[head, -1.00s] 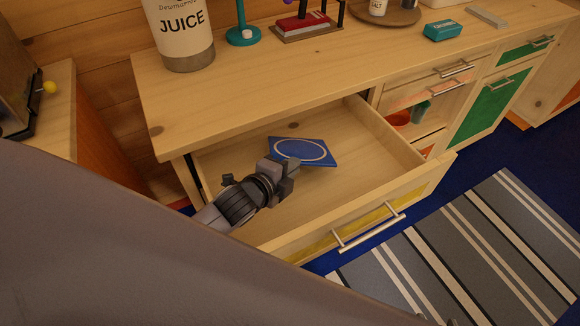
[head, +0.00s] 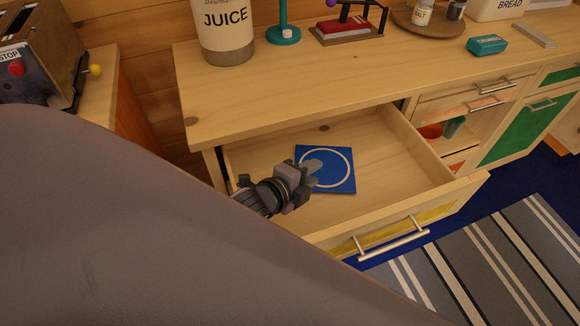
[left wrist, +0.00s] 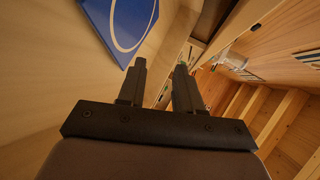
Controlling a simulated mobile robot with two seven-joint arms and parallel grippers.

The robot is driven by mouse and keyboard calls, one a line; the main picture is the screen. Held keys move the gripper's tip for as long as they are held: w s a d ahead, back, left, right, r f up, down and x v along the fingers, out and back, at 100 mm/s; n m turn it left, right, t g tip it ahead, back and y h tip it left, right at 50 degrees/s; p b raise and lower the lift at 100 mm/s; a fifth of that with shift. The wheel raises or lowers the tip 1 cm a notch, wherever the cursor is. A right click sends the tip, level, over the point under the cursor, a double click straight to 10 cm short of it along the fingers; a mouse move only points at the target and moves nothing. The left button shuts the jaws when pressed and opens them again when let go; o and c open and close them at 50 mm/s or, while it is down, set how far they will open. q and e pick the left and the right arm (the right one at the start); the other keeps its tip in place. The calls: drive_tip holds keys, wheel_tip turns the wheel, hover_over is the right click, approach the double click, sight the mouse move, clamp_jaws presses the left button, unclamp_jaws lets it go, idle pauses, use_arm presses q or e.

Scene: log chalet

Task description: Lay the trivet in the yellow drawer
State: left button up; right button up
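The trivet (head: 341,184) is a flat blue square with a pale ring. It lies in the open yellow drawer (head: 400,177), on its wooden floor, toward the back and middle. The drawer's yellow front with a metal bar handle faces the lower right. My left gripper (head: 308,172) is inside the drawer's outline, at the trivet's left edge, covering part of it in the head view. In the left wrist view its two fingers (left wrist: 160,66) stand apart with nothing between them, and the trivet (left wrist: 117,30) is at the upper left, apart from them. My right gripper is not in view.
The countertop (head: 330,85) overhangs the drawer's back. A juice container (head: 227,35), a teal stand (head: 283,25) and a teal box (head: 487,45) stand on it. Drawer walls surround the gripper; the drawer's right side is empty. A toaster (head: 40,55) stands at left.

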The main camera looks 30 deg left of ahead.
use_arm(q)
drive_tip(key=v, duration=0.8)
drive_tip(key=shift+s, duration=0.35)
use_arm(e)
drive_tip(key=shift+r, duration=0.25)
use_arm(q)
drive_tip(key=shift+a, duration=0.15)
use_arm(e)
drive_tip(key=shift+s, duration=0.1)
